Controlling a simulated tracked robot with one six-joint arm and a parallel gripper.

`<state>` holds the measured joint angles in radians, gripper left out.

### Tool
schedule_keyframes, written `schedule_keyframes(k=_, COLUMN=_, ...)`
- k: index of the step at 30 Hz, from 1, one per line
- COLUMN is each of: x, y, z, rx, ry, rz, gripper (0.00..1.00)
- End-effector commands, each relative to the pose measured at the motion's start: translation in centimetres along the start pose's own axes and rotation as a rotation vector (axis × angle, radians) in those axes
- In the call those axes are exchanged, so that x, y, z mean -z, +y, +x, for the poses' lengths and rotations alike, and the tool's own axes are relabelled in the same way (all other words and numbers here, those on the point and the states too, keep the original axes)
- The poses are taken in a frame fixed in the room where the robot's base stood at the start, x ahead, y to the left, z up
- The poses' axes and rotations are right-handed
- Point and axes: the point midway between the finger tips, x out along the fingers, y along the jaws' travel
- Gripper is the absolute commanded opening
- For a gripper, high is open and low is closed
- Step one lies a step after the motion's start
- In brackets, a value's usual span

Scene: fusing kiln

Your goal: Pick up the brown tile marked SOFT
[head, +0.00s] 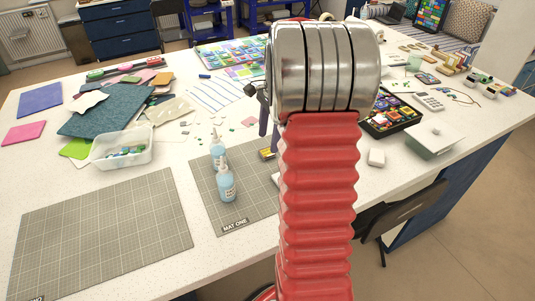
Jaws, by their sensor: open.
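My arm fills the middle of the head view and hides part of the table behind it. A part of my gripper (268,122) shows at the left side of the silver joint, above the far edge of the mat marked MAT ONE (255,208); it is open, with nothing seen between its fingers. A small yellow-brown piece with dark marks (267,154) lies at that mat's far side, partly behind my arm. I cannot read SOFT on it or on any tile, so I cannot tell if it is the brown tile.
Two bottles of pale blue liquid, the front one (226,184), stand on the mat's left. A clear tub (122,148) of glass bits and stacked coloured sheets (103,110) lie left. A second mat (100,232) is bare.

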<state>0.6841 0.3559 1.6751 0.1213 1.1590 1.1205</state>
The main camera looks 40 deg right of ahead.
Motion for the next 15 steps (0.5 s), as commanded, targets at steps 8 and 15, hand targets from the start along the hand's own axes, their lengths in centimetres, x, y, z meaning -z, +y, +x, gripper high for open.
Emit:
schedule_keyframes(k=8, x=0.2, y=0.0, z=3.6, rx=-0.004, ry=-0.002, rz=0.001, gripper=0.57)
schedule_keyframes(k=15, x=0.3, y=0.0, z=4.7, rx=-0.001, ry=-0.001, rz=0.001, gripper=0.57)
